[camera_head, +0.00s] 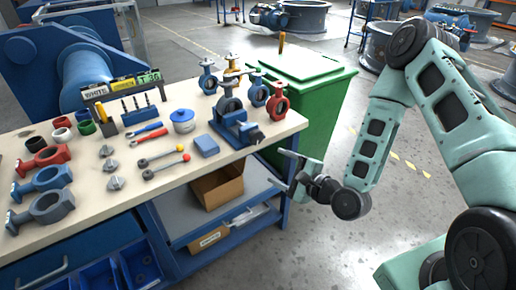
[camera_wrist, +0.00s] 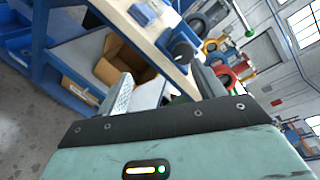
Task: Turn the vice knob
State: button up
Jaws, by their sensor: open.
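The blue vice (camera_head: 230,124) stands at the right end of the workbench and holds a grey ring-shaped valve body. Its dark knob (camera_head: 257,135) sticks out on the right, over the bench edge. In the wrist view the dark round knob (camera_wrist: 183,52) is ahead of my fingers, in the upper middle. My gripper (camera_head: 290,172) is open and empty, in the air to the right of the bench and lower than the knob. Its two fingers (camera_wrist: 163,85) are spread apart in the wrist view and do not touch the knob.
A green bin (camera_head: 315,100) stands behind the bench end. Open floor lies to the right.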

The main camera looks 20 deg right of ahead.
aim_at(259, 140)
jog(key=w+m+t, duration=0.1)
jog(key=w, duration=0.4)
jog(key=w+a+m+t+h+p, duration=0.1)
jog(key=w+m, duration=0.1)
jog(key=w, duration=0.3)
jog(key=w+f+m+p, duration=0.1)
jog(key=w+m, duration=0.1)
jog(key=w, duration=0.4)
jog(key=shift+a+t+h, duration=0.35)
jog(key=shift+t+h, duration=0.05)
jog(key=c, duration=1)
